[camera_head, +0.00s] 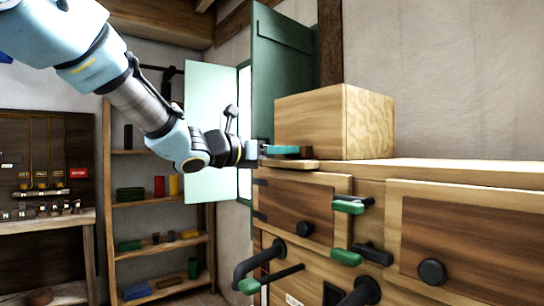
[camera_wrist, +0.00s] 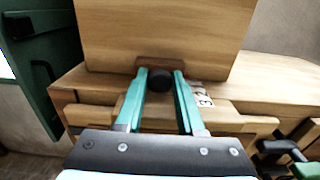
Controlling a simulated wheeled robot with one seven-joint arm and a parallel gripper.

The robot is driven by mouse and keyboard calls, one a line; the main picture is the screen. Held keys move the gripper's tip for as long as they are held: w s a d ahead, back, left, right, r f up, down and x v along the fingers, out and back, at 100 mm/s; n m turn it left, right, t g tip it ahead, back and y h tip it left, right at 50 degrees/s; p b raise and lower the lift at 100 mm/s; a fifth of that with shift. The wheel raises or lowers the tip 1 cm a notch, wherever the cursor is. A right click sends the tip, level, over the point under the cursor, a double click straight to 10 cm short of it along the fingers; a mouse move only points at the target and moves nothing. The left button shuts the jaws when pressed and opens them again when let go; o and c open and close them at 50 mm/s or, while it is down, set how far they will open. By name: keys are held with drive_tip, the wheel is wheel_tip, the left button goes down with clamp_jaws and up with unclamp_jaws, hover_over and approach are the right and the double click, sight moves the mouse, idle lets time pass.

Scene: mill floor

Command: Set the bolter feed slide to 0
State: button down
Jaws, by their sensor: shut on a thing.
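The bolter feed slide shows its dark round knob (camera_wrist: 160,82) in the wrist view, in front of a dark reddish slot at the foot of a wooden box (camera_wrist: 165,30). My gripper (camera_wrist: 160,73) has its two teal fingers closed on either side of the knob. A pale strip with dark digits (camera_wrist: 204,95) lies just right of the fingers, partly hidden; I cannot tell which mark the slide stands at. In the head view my gripper (camera_head: 284,150) reaches the near left foot of the box (camera_head: 310,122), its fingers hiding the knob.
Below, the wooden cabinet (camera_head: 465,175) carries green-handled levers (camera_head: 350,206), dark knobs (camera_head: 432,271) and a black bent handle (camera_head: 258,262). Green shutters (camera_head: 285,70) stand open behind the box. Shelves (camera_head: 160,205) and a tool bench (camera_head: 45,222) are at left.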

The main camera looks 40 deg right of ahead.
drive_tip(key=shift+d+r, duration=0.1)
drive_tip(key=c, duration=0.6)
unclamp_jaws()
drive_tip(key=shift+d, duration=0.15)
drive_tip(key=shift+o, duration=0.2)
drive_tip(key=a+b, duration=0.2)
drive_tip(key=a, duration=0.9)
drive_tip(key=shift+w, duration=0.3)
drive_tip(key=shift+f, duration=0.2)
